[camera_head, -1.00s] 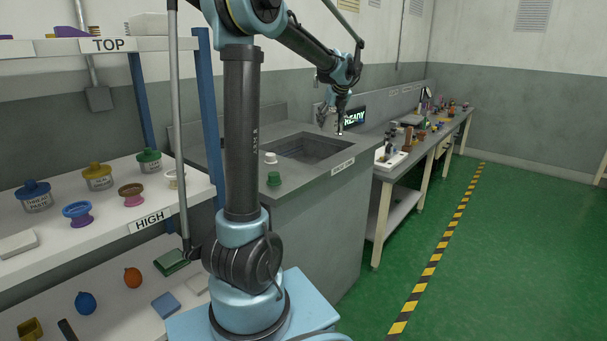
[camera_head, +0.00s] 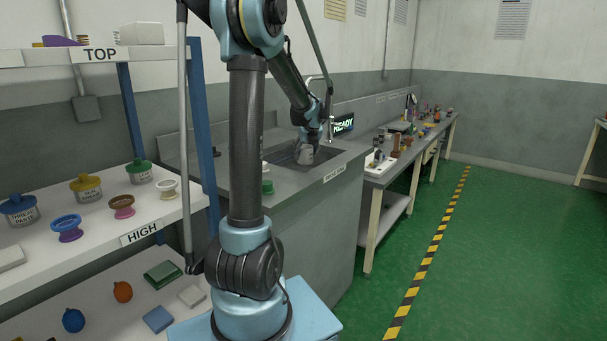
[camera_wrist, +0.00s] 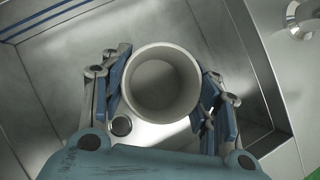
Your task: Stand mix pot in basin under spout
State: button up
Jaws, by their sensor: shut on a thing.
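The mix pot (camera_head: 304,156), a plain pale grey cup, is between my gripper's fingers inside the sink basin (camera_head: 276,157). My gripper (camera_wrist: 162,88) is shut on the pot, one blue finger pad on each side of its wall. In the wrist view the pot (camera_wrist: 162,112) is seen from above and looks empty. A round dark drain (camera_wrist: 121,126) shows beside it on the basin floor (camera_wrist: 75,70). I cannot tell whether the pot touches the floor. The spout (camera_head: 331,98) is a thin curved pipe behind my gripper in the head view.
Shelves with jars and spools (camera_head: 122,206) stand at left. A bench (camera_head: 378,180) with small items runs to the right. The green floor is clear.

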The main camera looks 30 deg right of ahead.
jog(key=shift+f, duration=3.6)
jog(key=o, duration=1.1)
jog(key=shift+c, duration=0.2)
jog(key=v, duration=1.2)
jog(key=shift+a, duration=0.1)
